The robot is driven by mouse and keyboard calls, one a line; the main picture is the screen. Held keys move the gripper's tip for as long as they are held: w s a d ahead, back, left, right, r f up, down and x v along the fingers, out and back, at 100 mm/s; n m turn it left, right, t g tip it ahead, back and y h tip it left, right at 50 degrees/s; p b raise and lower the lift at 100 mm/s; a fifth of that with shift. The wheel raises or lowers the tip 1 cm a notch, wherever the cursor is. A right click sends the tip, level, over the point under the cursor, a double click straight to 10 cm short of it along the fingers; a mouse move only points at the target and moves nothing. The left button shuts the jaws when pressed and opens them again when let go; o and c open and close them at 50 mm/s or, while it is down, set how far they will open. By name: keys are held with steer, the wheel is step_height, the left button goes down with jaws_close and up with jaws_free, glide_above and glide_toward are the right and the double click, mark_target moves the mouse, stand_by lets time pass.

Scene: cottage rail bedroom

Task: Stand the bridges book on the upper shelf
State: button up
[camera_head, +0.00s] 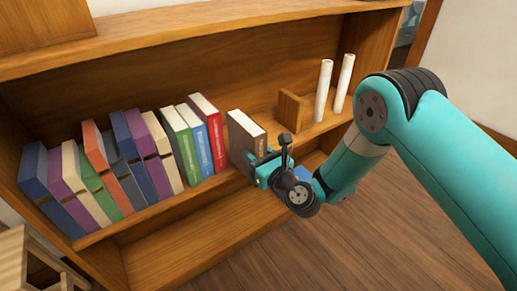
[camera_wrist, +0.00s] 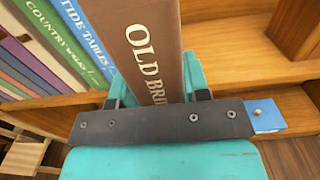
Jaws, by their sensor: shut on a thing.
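The bridges book is brown with pale pages, and it is upright in the head view (camera_head: 243,137), at the right of the book row. In the wrist view its spine (camera_wrist: 150,50) reads "OLD BRI", with the rest hidden by my gripper. My gripper (camera_head: 256,168) is shut on the book's near, lower part; in the wrist view the teal fingers (camera_wrist: 152,85) lie on both sides of it. The upper shelf (camera_head: 268,128) is the wooden board bearing the row. I cannot tell whether the book's bottom touches it.
A red book (camera_head: 207,130) ends the row of several books to the left, with a gap before the bridges book. To the right stand a wooden block (camera_head: 289,111) and two white rolls (camera_head: 323,90). A blue object (camera_head: 303,174) shows below, partly hidden.

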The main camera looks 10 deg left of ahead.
mark_target(242, 148)
steer(key=shift+w+a+r+p, duration=0.25)
steer(key=shift+a+p, duration=0.05)
steer(key=shift+p, duration=0.65)
steer(key=w+p, duration=0.1)
steer(key=p, duration=0.3)
steer(key=shift+a, duration=0.4)
steer(key=shift+p+x, duration=0.8)
steer(key=shift+x, duration=0.2)
steer(key=shift+a+f, duration=0.15)
steer(key=shift+a, duration=0.15)
steer(key=shift+s+a+f+p, duration=0.1)
steer(key=shift+s+a+p, duration=0.35)
steer(key=shift+s+a, duration=0.15)
steer(key=shift+f+b, duration=0.35)
steer(key=o, duration=1.2)
steer(key=shift+d, duration=0.1)
